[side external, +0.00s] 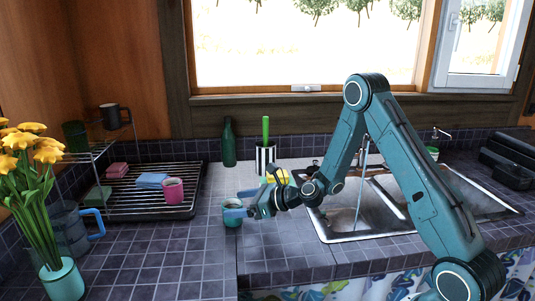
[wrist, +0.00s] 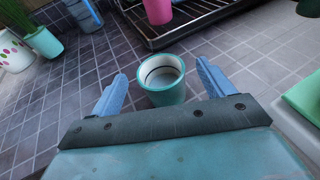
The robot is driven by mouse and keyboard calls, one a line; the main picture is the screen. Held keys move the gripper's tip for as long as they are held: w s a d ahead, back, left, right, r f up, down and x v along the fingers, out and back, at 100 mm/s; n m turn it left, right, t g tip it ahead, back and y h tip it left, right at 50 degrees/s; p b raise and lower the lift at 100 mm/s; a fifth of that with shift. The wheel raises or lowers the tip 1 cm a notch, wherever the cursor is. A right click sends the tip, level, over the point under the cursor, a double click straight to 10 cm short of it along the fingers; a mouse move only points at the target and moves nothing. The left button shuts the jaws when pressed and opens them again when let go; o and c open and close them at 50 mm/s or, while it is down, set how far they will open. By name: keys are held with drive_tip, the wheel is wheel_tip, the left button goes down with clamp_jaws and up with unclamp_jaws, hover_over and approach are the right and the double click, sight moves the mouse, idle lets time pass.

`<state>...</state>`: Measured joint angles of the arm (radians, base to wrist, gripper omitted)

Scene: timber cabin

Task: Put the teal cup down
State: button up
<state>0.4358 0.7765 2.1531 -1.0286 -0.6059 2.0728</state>
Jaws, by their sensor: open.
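The teal cup (wrist: 162,92) stands upright on the tiled counter in the wrist view, its white inside empty. In the side view the teal cup (side external: 232,219) is on the counter left of the sink. My gripper (side external: 240,203) is at the cup, and its fingers partly cover it there. In the wrist view my gripper (wrist: 162,82) is open, with one blue finger on each side of the cup and a gap visible on both sides.
A black drying rack (side external: 140,203) with a pink cup (side external: 173,191) and cloths stands behind left. A blue-handled jug (side external: 74,232) and a vase of yellow flowers (side external: 62,279) are at left. The sink (side external: 345,222) lies right. Counter in front of the cup is clear.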

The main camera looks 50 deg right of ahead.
drive_tip(key=shift+x, duration=1.45)
drive_tip(key=shift+c, duration=0.2)
drive_tip(key=c, duration=1.2)
drive_tip(key=shift+c, duration=0.2)
drive_tip(key=shift+r, duration=0.4)
wheel_tip(320, 180, up, 19)
drive_tip(key=shift+r, duration=0.15)
idle(0.8)
